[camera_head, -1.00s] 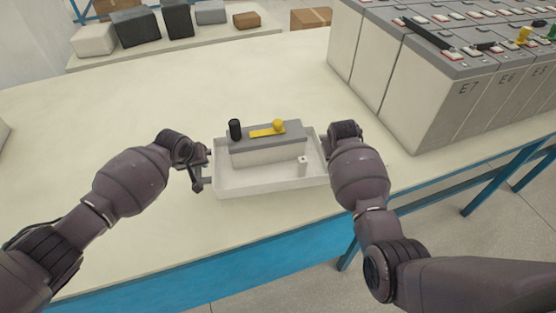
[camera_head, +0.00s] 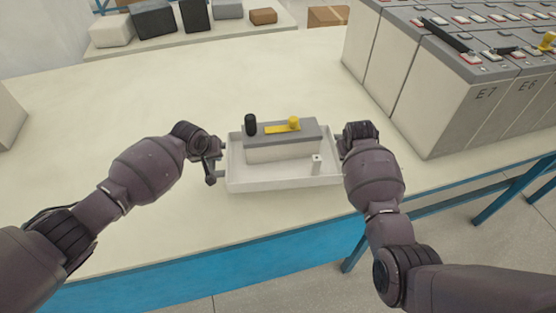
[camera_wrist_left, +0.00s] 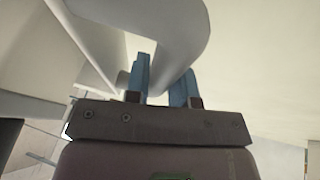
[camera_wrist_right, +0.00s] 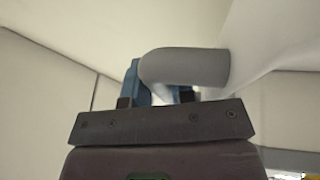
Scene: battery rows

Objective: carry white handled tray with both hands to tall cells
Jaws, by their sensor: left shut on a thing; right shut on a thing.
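The white handled tray (camera_head: 282,183) is held between my two grippers above the cream table, in the middle of the head view. My left gripper (camera_head: 219,163) is shut on the tray's left handle, which shows in the left wrist view (camera_wrist_left: 180,25). My right gripper (camera_head: 343,148) is shut on the right handle, seen in the right wrist view (camera_wrist_right: 185,67). The tall cells (camera_head: 435,85), marked E7 and E6, stand at the upper right.
A shelf (camera_head: 200,40) with grey, black and brown boxes is at the back left. A cardboard box (camera_head: 328,16) lies behind. The cream table (camera_head: 110,120) is clear left of the tray. Its blue front edge (camera_head: 200,265) is near.

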